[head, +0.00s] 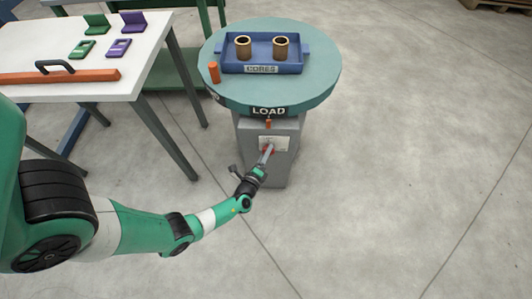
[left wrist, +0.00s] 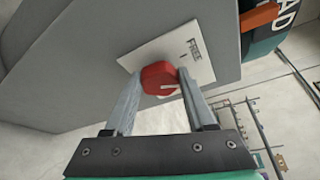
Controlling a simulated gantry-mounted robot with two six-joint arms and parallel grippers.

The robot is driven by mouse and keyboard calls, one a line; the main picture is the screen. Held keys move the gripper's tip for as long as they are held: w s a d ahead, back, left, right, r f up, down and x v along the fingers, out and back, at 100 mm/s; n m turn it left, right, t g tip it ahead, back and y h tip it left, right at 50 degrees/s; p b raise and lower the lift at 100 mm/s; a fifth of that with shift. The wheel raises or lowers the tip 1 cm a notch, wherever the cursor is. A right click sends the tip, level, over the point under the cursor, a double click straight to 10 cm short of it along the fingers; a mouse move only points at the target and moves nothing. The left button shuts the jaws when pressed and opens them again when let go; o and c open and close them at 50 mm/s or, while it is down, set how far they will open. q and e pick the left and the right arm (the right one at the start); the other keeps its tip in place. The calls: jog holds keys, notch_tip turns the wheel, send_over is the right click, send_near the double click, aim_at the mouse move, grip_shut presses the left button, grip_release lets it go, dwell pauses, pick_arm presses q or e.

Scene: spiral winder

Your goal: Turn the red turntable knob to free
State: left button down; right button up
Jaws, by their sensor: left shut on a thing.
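The red turntable knob (left wrist: 158,77) sits on a white plate (left wrist: 200,66) on the grey pedestal's side. My left gripper (head: 268,150) reaches it from the front, and in the left wrist view its two fingers are shut on the knob, one on each side. A short white mark on the knob points toward the right of the left wrist view, not at the word FREE, which is printed on the plate up and right of the knob. Another marking below the knob is mostly hidden. In the head view the knob is small and partly covered by the fingers. My right gripper is not in view.
The round teal turntable (head: 325,75) on the pedestal (head: 285,172) bears a blue CORES tray (head: 262,69) with two brown cores and an orange peg (head: 214,73). Its rim reads LOAD. A white table (head: 60,30) stands at left. Floor at right is clear.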

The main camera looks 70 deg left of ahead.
pick_arm(q)
jog(key=n, duration=0.1)
jog(key=n+t, duration=0.1)
jog(key=n+y, duration=0.1)
jog(key=n, duration=0.1)
jog(key=shift+f+t, duration=0.25)
jog(key=shift+t, duration=0.15)
jog(key=shift+s, duration=0.1)
jog(key=shift+c, duration=1.1)
grip_release()
